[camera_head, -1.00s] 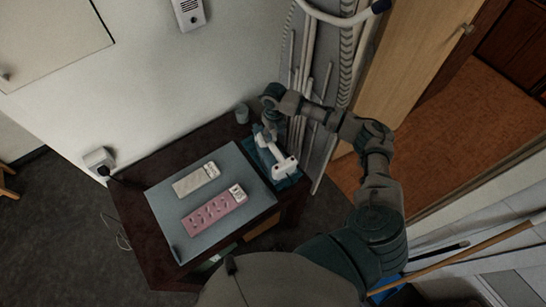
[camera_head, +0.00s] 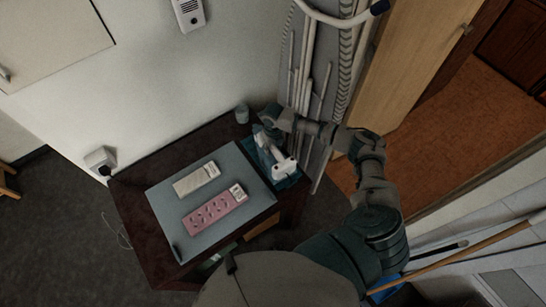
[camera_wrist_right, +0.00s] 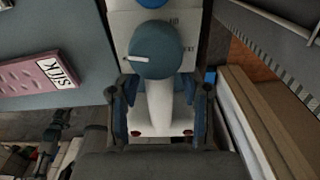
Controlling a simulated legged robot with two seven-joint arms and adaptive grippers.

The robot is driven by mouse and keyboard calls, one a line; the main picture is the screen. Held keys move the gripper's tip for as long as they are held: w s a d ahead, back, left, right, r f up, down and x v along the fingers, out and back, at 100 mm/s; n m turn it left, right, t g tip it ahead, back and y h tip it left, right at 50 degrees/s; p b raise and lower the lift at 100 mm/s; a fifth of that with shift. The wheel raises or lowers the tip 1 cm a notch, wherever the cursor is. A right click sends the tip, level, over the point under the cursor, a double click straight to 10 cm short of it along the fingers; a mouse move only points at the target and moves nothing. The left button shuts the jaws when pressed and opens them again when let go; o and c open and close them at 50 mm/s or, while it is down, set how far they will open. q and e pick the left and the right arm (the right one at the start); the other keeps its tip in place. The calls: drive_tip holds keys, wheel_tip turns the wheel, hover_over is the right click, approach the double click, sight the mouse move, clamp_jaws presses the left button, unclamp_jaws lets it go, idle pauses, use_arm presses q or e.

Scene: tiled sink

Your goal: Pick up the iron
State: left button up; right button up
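The iron (camera_head: 278,158) is white and blue-grey. It rests on a teal base at the right end of the dark table. In the right wrist view, its white handle (camera_wrist_right: 160,108) and round blue-grey dial (camera_wrist_right: 155,52) fill the middle. My right gripper (camera_head: 262,132) is at the iron's far end, pointing down over it; my wrist partly hides that end. In the right wrist view, the fingers of this gripper (camera_wrist_right: 159,108) stand open on both sides of the handle, with gaps visible. My left gripper is not in view.
A grey board (camera_head: 165,207) on the table carries a pink box (camera_head: 215,209) and a pale remote-like object (camera_head: 196,180). A small cup (camera_head: 242,113) stands at the table's back corner. Pale poles and an ironing board (camera_head: 322,65) lean close behind the iron.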

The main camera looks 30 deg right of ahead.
clamp_jaws()
drive_tip(key=shift+w+r, duration=0.1)
drive_tip(key=shift+r, duration=0.15)
